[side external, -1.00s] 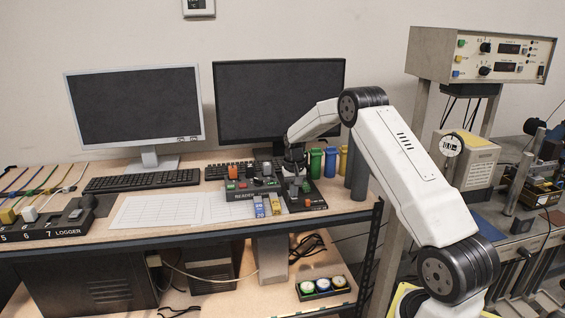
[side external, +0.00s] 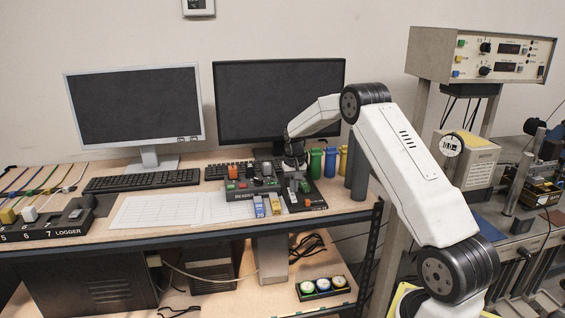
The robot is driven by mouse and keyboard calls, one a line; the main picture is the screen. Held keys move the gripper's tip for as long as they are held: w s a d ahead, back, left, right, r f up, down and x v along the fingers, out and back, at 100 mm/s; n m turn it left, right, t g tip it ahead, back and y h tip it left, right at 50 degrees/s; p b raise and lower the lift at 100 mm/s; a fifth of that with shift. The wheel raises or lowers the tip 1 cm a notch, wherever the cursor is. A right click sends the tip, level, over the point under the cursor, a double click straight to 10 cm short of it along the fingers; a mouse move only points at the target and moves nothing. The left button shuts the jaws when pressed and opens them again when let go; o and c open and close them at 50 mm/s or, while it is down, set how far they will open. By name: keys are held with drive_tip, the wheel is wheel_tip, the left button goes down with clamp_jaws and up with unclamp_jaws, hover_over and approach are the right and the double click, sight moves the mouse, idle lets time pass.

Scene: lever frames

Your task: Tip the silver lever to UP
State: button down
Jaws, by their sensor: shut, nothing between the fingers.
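A dark control panel (side external: 240,196) with small coloured parts stands on the bench in front of the black monitor. My gripper (side external: 298,178) points down at the right part of this panel, next to a green block. It is small in this view, and its fingers look shut with nothing between them. The silver lever cannot be picked out with certainty among the small grey parts near my gripper. Its position, and whether my gripper touches it, cannot be told.
Green (side external: 330,163) and yellow (side external: 343,161) containers stand close to the right of my gripper. A black keyboard (side external: 142,181) and white sheets (side external: 160,209) lie to the left. The black monitor (side external: 270,100) rises behind. The bench's front edge is close below the panel.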

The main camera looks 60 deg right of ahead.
sight(291, 200)
drive_tip(key=shift+r, duration=2.4)
drive_tip(key=s+a+n+t, duration=0.1)
drive_tip(key=s+a+n, duration=0.1)
drive_tip(key=a, duration=0.8)
drive_tip(key=s+a+n, duration=0.3)
drive_tip(key=a, duration=0.6)
drive_tip(key=s+a+f+n+t, duration=0.1)
drive_tip(key=s+a+n, duration=0.3)
drive_tip(key=s+a, duration=0.8)
drive_tip(key=shift+s+a+f+t, duration=0.3)
drive_tip(key=shift+s+a+f, duration=0.1)
drive_tip(key=shift+s, duration=0.55)
